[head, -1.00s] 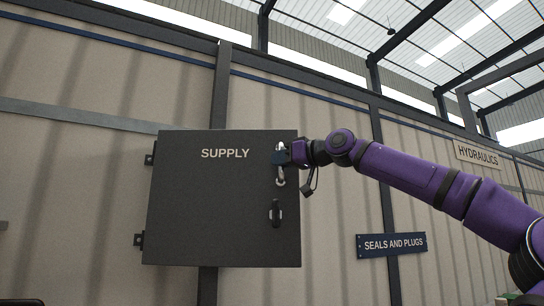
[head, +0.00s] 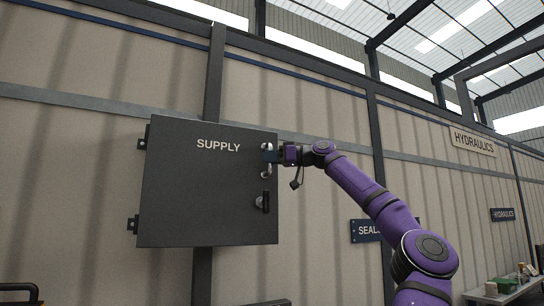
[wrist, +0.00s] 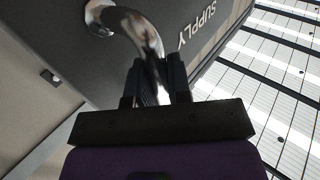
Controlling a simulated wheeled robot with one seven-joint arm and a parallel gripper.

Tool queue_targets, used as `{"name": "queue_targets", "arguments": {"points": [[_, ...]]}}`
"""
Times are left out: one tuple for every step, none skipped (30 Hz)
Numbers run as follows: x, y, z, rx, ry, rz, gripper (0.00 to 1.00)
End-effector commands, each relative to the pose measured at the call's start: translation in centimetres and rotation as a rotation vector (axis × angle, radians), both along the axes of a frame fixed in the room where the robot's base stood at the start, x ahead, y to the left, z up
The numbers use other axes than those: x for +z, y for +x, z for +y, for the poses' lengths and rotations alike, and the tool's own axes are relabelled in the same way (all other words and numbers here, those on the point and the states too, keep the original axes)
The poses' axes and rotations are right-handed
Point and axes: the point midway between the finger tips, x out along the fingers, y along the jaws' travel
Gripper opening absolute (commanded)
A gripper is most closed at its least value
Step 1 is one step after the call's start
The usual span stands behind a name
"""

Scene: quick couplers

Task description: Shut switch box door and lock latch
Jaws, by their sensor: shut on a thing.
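The dark grey switch box door (head: 200,195), lettered SUPPLY, is at the left of the head view with its hinges on its left side. It lies about in line with the wall; I cannot tell whether it is fully flush. A bent chrome handle (head: 267,160) is near its upper right edge. My gripper (head: 273,155) is shut on this handle. In the wrist view, the handle (wrist: 138,30) passes between the fingers of my gripper (wrist: 160,85). The latch (head: 263,201), a black lever with a pale round part, sits below the handle, upright and apart from my gripper.
A beige panelled wall (head: 320,210) with dark posts stands behind the box. A blue sign (head: 367,231) is partly hidden by my arm. A HYDRAULICS sign (head: 473,142) hangs at the right. A bench (head: 505,292) with small items is at lower right.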

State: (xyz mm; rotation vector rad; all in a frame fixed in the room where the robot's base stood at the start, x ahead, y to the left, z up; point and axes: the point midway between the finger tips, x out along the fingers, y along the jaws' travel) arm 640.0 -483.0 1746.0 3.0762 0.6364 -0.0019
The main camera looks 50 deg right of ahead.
Motion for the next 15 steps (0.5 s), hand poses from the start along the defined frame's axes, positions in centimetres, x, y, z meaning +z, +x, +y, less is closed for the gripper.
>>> {"name": "queue_targets", "arguments": {"points": [[0.06, 0.45, -0.23, 0.0, 0.001, -0.002, 0.0], [0.08, 0.63, -0.42, -0.001, 0.001, -0.002, 0.0], [0.09, 0.86, -0.62, -0.001, 0.001, -0.002, 0.0], [0.07, 1.05, -0.71, -0.001, 0.001, -0.002, 0.0], [0.06, 1.2, -0.82, -0.001, 0.001, -0.002, 0.0], [0.07, 1.36, -0.97, -0.001, 0.001, -0.002, 0.0], [0.07, 1.3, -1.0, -0.002, 0.0, -0.002, 0.0], [0.07, 1.26, -0.98, -0.002, 0.0, -0.002, 0.0], [0.07, 1.25, -0.96, -0.002, 0.0, -0.002, 0.0], [0.06, 1.25, -0.96, -0.002, 0.0, -0.002, 0.0], [0.07, 1.25, -0.95, -0.002, 0.0, -0.002, 0.0], [0.07, 1.25, -0.94, -0.002, 0.0, -0.002, 0.28], [0.07, 1.24, -0.95, -0.002, 0.0, -0.002, 0.35], [0.07, 1.25, -0.94, -0.002, 0.001, -0.002, 0.42], [0.07, 1.24, -0.93, -0.002, 0.001, -0.002, 0.43]]}}
